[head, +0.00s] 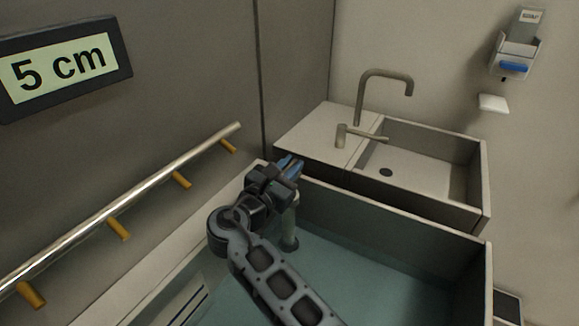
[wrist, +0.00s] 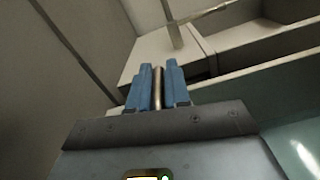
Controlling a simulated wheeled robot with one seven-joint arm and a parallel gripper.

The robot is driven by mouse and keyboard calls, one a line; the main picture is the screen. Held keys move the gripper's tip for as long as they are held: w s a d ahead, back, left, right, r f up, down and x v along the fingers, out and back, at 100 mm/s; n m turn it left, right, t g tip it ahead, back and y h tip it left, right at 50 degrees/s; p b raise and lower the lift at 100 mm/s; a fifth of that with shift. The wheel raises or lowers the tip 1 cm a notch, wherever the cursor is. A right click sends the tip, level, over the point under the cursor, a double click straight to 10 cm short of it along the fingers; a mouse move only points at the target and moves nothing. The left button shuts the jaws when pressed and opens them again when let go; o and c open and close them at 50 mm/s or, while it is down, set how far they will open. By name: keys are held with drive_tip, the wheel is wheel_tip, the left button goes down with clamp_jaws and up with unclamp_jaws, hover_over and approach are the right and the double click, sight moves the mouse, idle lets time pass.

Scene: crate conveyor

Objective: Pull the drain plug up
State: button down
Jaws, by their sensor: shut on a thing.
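My gripper (head: 291,167) is over the far left corner of a deep basin (head: 390,225) with a teal inside. A pale upright post (head: 289,228), which looks like the drain plug, stands in that corner below my gripper. Its top is hidden behind my gripper in the head view. In the wrist view my gripper's blue fingers (wrist: 158,88) are shut on a thin brownish rod (wrist: 158,90), which looks like the top of the plug.
A sink (head: 420,175) with a tall tap (head: 384,75) and a lever (head: 342,137) stands behind the basin. A metal handrail (head: 150,190) runs along the left wall. A display (head: 62,66) there reads "5 cm". A dispenser (head: 516,55) hangs on the right wall.

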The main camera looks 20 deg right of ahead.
drive_tip(key=shift+w+a+r+p, duration=0.1)
drive_tip(key=shift+a+r+p, duration=0.05)
drive_tip(key=shift+r+p, duration=0.9)
drive_tip(key=shift+w+a+r+p, duration=0.1)
drive_tip(key=shift+r+p, duration=0.65)
drive_tip(key=shift+r, duration=0.6)
drive_tip(key=c, duration=1.2)
unclamp_jaws()
drive_tip(key=shift+o, duration=0.2)
drive_tip(key=shift+d+f, duration=0.1)
drive_tip(key=shift+f, duration=0.05)
drive_tip(key=shift+s, duration=0.1)
drive_tip(key=shift+s+a+f, duration=0.1)
drive_tip(key=shift+a, duration=0.1)
drive_tip(key=b+v, duration=0.1)
drive_tip(key=v, duration=0.6)
drive_tip(key=shift+a, duration=0.15)
drive_tip(key=shift+s, duration=0.15)
